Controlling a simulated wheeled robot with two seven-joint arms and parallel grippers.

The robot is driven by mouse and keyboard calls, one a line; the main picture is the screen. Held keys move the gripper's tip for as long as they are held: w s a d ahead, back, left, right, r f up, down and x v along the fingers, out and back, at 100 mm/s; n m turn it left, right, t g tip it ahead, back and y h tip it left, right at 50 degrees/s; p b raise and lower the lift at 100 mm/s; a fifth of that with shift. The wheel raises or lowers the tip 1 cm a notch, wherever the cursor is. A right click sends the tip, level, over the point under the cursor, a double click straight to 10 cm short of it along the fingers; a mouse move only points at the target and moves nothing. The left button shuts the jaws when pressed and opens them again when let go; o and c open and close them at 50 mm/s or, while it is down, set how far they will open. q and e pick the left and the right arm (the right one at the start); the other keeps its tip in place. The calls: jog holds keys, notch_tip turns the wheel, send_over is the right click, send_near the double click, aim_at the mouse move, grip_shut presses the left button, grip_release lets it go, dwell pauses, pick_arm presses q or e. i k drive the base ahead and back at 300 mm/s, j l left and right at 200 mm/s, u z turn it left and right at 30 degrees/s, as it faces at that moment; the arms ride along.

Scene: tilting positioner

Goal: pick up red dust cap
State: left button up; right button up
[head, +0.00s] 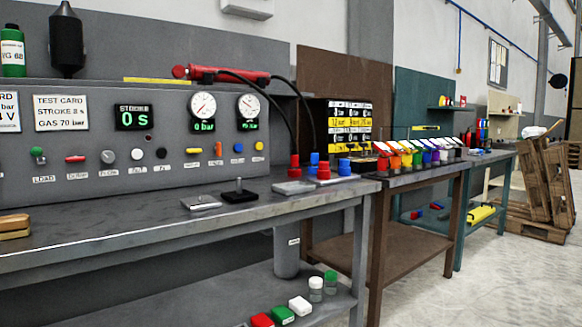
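Two red cap-like pieces stand near the right end of the grey bench (120,240). One red piece (295,168) is taller and stands by the panel's right end. The other red piece (323,171) is just right of it, close to blue pieces (344,167). I cannot tell for sure which red piece is the dust cap. Neither of my grippers shows in the head view.
A grey control panel (90,110) with gauges and knobs backs the bench. A small black stand with an upright pin (239,192) and a flat metal block (201,203) lie at the front. Colourful bins (415,154) stand on the brown table to the right.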

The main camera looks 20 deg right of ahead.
aim_at(323, 166)
jog(key=i+l, duration=0.1)
jog(key=l, duration=0.3)
jog(key=i+l, duration=0.15)
jog(key=l, duration=0.25)
jog(key=i+l, duration=0.1)
jog(key=l, duration=0.3)
jog(key=i+l, duration=0.15)
jog(key=l, duration=0.25)
jog(key=i+l, duration=0.1)
jog(key=l, duration=0.3)
